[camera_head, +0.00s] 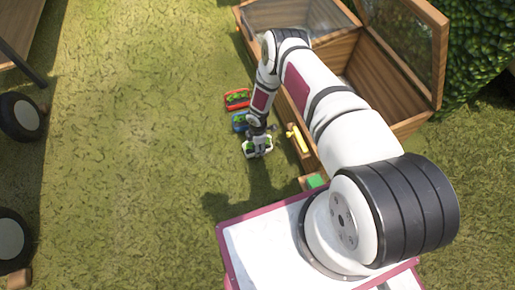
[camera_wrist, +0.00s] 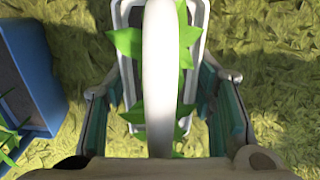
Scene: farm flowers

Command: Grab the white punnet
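The white punnet (camera_head: 248,151) stands on the grass below my gripper (camera_head: 258,143), with green leaves inside. In the wrist view, its white arched handle (camera_wrist: 160,70) runs upright through the middle of the picture, between my fingers. The two fingers of my gripper (camera_wrist: 162,105) are spread wide, one on each side of the handle, with gaps on both sides. The punnet's near end is hidden by the handle and the gripper body.
A blue punnet (camera_head: 239,121) stands just behind the white one and shows at the left of the wrist view (camera_wrist: 32,75). A red punnet (camera_head: 237,97) is farther back. A wooden cold frame (camera_head: 383,85) stands to the right. Open grass lies left.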

